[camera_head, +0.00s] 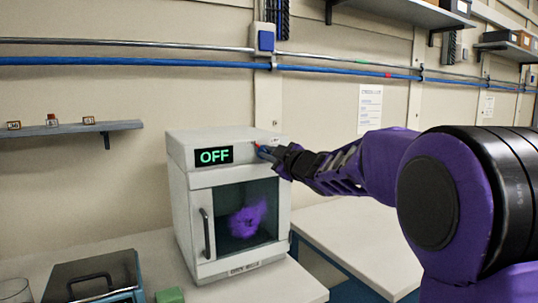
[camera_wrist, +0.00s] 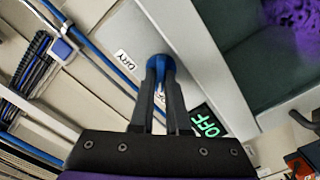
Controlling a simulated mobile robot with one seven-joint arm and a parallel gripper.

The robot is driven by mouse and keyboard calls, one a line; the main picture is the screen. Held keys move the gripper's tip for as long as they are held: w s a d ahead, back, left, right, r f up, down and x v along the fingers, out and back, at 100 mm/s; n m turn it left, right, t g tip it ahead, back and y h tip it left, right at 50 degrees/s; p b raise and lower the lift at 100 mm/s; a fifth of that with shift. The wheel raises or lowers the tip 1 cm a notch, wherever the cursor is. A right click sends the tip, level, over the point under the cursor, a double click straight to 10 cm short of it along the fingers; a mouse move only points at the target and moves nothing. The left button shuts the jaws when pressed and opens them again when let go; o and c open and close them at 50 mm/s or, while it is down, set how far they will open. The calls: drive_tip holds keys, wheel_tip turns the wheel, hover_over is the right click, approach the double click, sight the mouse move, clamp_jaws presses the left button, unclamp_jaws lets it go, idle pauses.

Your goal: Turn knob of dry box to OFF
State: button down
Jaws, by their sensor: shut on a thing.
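The dry box (camera_head: 184,217) is a white cabinet with a dark glass door, standing on the table. Its display (camera_head: 213,156) reads OFF in green; the display also shows tilted in the wrist view (camera_wrist: 208,123). My gripper (camera_head: 264,152) reaches in from the right to the upper right of the box front. In the wrist view, my gripper's fingers (camera_wrist: 158,72) are shut on the blue knob (camera_wrist: 160,61), whose tip shows between them. A label reading DRY (camera_wrist: 126,62) sits beside the knob. The knob's pointer is hidden by the fingers.
A blue-framed box with a dark top (camera_head: 95,277) and a green block (camera_head: 170,295) are on the table at lower left. A shelf (camera_head: 75,129) with small items hangs on the left wall. Blue pipes (camera_head: 130,61) run along the wall. The right table (camera_head: 365,240) is clear.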

drive_tip(key=c, duration=0.9)
unclamp_jaws()
drive_tip(key=shift+s+d, duration=0.1)
drive_tip(key=shift+s, duration=0.1)
